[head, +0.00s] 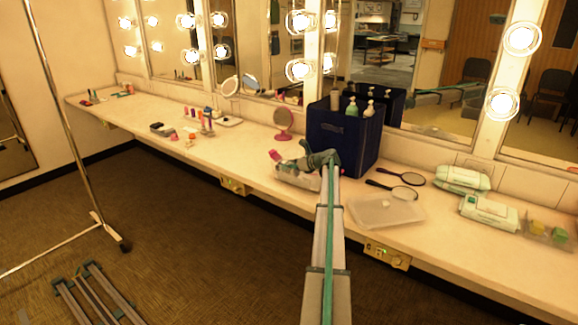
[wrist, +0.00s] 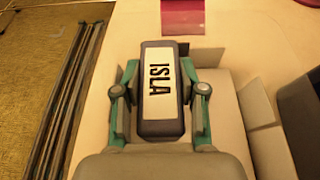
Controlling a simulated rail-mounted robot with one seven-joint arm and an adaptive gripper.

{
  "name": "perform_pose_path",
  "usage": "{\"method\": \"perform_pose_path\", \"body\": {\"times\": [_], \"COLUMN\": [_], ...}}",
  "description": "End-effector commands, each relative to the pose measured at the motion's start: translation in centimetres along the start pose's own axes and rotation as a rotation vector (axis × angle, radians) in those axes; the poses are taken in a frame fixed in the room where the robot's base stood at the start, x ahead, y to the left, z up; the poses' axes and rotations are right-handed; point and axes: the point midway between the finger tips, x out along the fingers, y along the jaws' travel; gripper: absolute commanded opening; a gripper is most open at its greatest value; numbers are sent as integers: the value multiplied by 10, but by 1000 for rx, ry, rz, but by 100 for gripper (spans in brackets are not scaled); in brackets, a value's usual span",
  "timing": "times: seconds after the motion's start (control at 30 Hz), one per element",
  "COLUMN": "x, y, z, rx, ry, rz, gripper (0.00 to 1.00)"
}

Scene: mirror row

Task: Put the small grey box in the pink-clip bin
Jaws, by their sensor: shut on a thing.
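The small grey box (wrist: 160,112) has a pale label reading ISLA and fills the space between my fingers in the wrist view. My gripper (wrist: 160,90) is shut on its two long sides. In the head view my gripper (head: 318,160) is over the pale bin (head: 297,179) on the counter, and I cannot make out the box there. The bin has a pink clip (head: 275,155) at its left end; the clip is also at the top of the wrist view (wrist: 181,16). Pale bin surfaces show around the box, whose height above the floor of the bin I cannot tell.
A dark blue crate (head: 356,150) with bottles stands close behind my gripper. A clear flat case (head: 385,211) and black hand mirrors (head: 404,192) lie to the right. A pink round mirror (head: 283,122) stands behind left. The counter's front edge is close.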

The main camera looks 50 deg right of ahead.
Motion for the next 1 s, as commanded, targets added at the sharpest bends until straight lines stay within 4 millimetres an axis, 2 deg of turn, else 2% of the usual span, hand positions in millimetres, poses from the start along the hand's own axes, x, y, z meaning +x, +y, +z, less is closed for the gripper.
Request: {"method": "perform_pose_path", "body": {"times": [0.23,0.27,0.4,0.77,0.87,1.0], "x": [1,1,1,0,-9,-30], "y": [0,0,0,0,0,0], "z": [-2,-2,-2,0,0,0], "rx": [0,0,0,0,0,0], "ry": [0,0,0,0,0,0], "rz": [0,0,0,0,-2,-3], "gripper": [3,46,66,66,66,66]}}
